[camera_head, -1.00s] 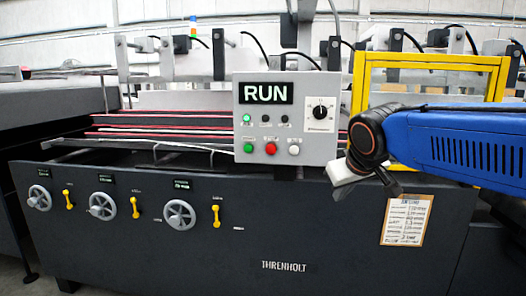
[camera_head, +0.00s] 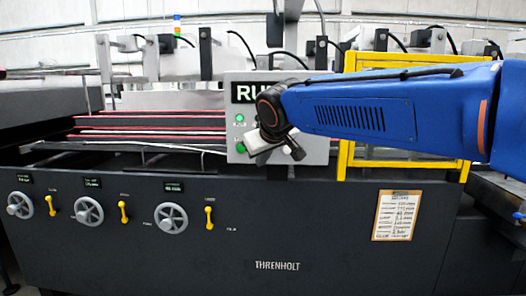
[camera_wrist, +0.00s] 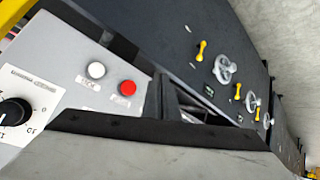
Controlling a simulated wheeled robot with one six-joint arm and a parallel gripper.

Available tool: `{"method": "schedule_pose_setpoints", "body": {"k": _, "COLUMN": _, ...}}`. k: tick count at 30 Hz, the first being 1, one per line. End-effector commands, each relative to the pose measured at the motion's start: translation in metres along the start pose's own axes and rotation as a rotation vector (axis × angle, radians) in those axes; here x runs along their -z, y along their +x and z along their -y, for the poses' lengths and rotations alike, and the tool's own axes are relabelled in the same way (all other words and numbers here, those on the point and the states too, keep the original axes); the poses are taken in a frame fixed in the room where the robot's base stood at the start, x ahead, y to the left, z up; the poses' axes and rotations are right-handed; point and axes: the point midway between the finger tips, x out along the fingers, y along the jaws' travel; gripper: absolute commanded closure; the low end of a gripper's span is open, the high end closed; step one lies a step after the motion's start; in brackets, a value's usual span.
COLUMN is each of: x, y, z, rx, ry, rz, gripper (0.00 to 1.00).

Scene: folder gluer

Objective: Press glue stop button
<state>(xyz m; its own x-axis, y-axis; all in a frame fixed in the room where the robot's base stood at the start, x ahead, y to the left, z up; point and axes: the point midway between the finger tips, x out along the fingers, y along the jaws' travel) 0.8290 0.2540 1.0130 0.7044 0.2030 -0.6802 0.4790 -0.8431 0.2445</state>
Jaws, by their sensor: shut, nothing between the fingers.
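The grey control box (camera_head: 318,88) stands at the front of the machine, with a display showing "RU" and the rest covered by my arm. My gripper (camera_head: 296,152) is shut and empty, in front of the box's lower part. It hides the red button in the head view. In the wrist view the red button (camera_wrist: 127,87) and a white button (camera_wrist: 96,70) are clear, just beyond the dark edge of my gripper (camera_wrist: 150,128). A green button (camera_head: 241,147) shows beside my wrist in the head view. I cannot tell whether the gripper touches the box.
A black rotary knob (camera_wrist: 14,112) is on the box panel. A yellow frame (camera_head: 345,160) stands just right of the box. Handwheels (camera_head: 171,218) and yellow levers (camera_head: 209,217) line the dark front panel. A paper notice (camera_head: 397,215) is at the right.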

Motion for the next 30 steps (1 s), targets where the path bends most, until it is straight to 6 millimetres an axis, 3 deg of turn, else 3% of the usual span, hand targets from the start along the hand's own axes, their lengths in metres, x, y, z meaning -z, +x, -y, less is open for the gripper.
{"method": "schedule_pose_setpoints", "body": {"k": 8, "x": 0.002, "y": 0.004, "z": -0.003, "rx": 0.0, "ry": 0.001, "rz": 0.001, "gripper": 1.0}}
{"method": "schedule_pose_setpoints", "body": {"k": 30, "x": 0.041, "y": 0.057, "z": -0.042, "rx": -0.001, "ry": 0.001, "rz": 0.001, "gripper": 1.0}}
